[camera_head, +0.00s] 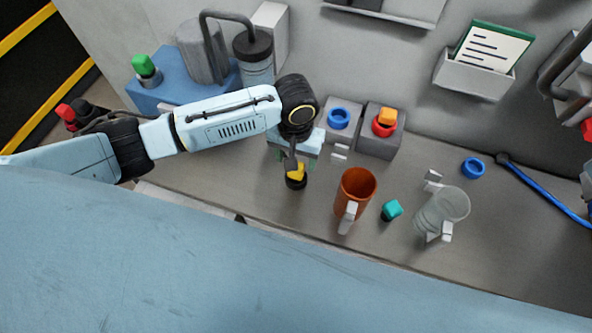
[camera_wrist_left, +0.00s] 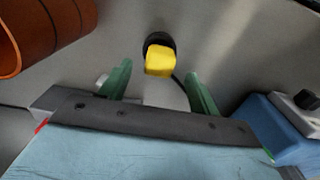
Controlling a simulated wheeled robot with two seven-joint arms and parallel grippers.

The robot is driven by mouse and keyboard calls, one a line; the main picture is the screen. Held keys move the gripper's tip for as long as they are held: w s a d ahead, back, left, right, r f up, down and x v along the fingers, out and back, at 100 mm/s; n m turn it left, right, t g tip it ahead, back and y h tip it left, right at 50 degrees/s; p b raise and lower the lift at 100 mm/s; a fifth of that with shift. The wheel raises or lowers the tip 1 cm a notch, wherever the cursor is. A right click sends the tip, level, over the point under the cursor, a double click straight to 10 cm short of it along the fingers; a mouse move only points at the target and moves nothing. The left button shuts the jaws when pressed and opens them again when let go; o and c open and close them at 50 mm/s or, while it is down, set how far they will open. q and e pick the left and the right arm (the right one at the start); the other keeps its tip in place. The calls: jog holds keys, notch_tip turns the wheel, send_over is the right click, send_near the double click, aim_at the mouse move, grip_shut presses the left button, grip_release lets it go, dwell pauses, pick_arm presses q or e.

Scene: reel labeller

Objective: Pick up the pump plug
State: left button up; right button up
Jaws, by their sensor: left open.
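A small plug with a yellow body and a round black end, which I take to be the pump plug (camera_head: 298,173), is on the grey bench just below my left gripper (camera_head: 293,158). In the left wrist view the plug (camera_wrist_left: 159,61) is ahead of the left gripper (camera_wrist_left: 160,78), between the lines of its two green fingers. The fingers are open and apart from it, with nothing between them. A thin dark cable seems to run from the plug. My right gripper is not in view.
An orange cup (camera_head: 357,186) stands right of the plug, with a teal piece (camera_head: 392,210) and a clear cup (camera_head: 445,208) beyond. Grey blocks with a blue ring (camera_head: 339,118) and a red ring (camera_head: 384,126) stand behind. A blue pump base (camera_head: 180,92) is at the back left.

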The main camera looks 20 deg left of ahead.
pick_arm(q)
notch_tip(320, 180, down, 5)
jog(key=shift+r, duration=0.1)
jog(key=c, duration=1.1)
jog(key=shift+r, duration=5.1)
